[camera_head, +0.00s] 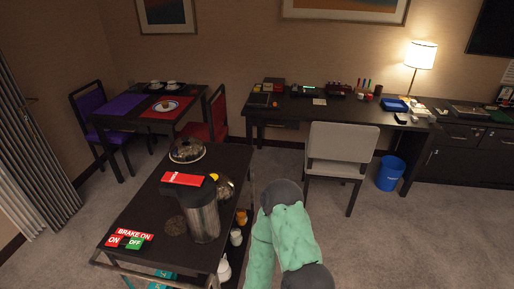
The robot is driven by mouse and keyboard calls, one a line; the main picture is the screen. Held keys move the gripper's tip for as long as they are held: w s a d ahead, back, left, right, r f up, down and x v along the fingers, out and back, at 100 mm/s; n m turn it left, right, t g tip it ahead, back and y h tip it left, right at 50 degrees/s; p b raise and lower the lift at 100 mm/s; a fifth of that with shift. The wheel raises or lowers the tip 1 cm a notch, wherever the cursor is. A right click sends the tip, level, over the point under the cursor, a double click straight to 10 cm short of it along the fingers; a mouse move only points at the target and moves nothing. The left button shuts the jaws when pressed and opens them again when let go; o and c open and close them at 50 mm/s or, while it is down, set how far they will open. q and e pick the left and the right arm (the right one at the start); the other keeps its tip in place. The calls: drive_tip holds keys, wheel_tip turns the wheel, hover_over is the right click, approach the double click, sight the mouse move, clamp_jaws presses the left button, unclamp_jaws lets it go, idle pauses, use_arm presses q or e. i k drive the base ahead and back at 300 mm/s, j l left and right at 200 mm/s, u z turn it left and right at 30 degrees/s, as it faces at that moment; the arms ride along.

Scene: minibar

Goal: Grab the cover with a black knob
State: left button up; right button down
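On the dark serving cart, a round shiny domed cover (187,150) sits on a pale round plate near the far end. A dark spot shows near its top, but it is too small to tell clearly as a black knob. A second shiny round thing (226,187), perhaps another cover, is partly hidden behind the steel urn. My mint-green arm with dark joints reaches in from the bottom, right of the cart and apart from the domed cover. No gripper fingers show, and my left arm is not in view.
The tall steel urn (204,216) with a black top and red label stands on the cart (150,208). Behind are a dining table (183,123), a long desk (300,111) and a grey chair (340,150).

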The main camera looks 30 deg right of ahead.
sight(185, 149)
drive_tip(key=k+l+z, duration=0.2)
drive_tip(key=z, duration=0.2)
drive_tip(key=i+j+u, duration=0.25)
drive_tip(key=j+u, duration=0.15)
drive_tip(key=j, duration=0.25)
drive_tip(key=i+j+u, duration=0.35)
drive_tip(key=j, duration=0.2)
drive_tip(key=i+j+u, duration=0.8)
drive_tip(key=i+z, duration=0.15)
drive_tip(key=i, duration=0.3)
drive_tip(key=i+j+z, duration=0.15)
drive_tip(key=i, duration=0.3)
drive_tip(key=i+j+z, duration=0.15)
drive_tip(key=i, duration=0.35)
drive_tip(key=i+j+z, duration=0.15)
drive_tip(key=i, duration=0.3)
drive_tip(key=i+l+z, duration=0.2)
drive_tip(key=z, duration=0.2)
drive_tip(key=i+l+z, duration=0.1)
drive_tip(key=i+z, duration=0.95)
drive_tip(key=z, duration=0.15)
drive_tip(key=i+j+z, duration=0.15)
drive_tip(key=i+z, duration=0.25)
drive_tip(key=k, duration=0.1)
